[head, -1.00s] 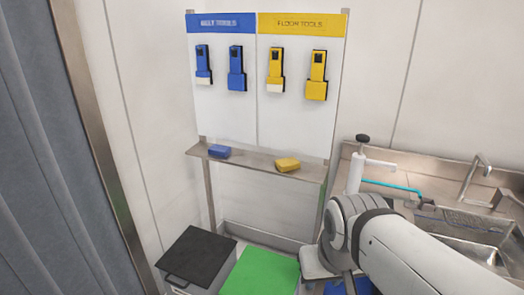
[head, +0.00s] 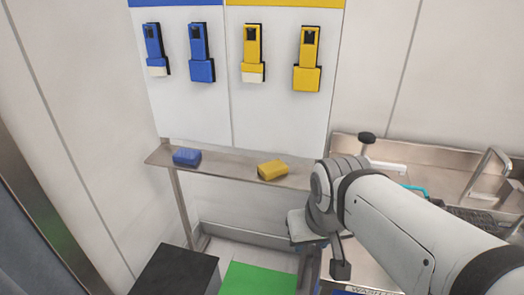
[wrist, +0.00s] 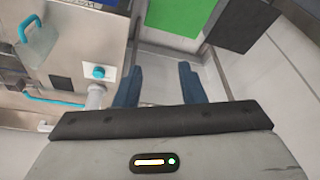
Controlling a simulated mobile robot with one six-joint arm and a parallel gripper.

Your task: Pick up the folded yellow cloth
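The folded yellow cloth (head: 272,170) lies on the right half of a narrow metal shelf (head: 228,168) below the tool board. It is small and block-shaped, and nothing holds it. My gripper (wrist: 159,84) shows in the wrist view with its two blue fingers apart and nothing between them. In the head view my arm reaches in from the right, its wrist just right of the cloth and lower in the picture. The fingers are mostly hidden there. The cloth does not show in the wrist view.
A folded blue cloth (head: 187,157) lies on the shelf's left part. Blue and yellow tools (head: 307,60) hang above. A metal sink (head: 450,180) stands right. Black (head: 175,272) and green (head: 258,280) lids stand below. Space above the shelf is clear.

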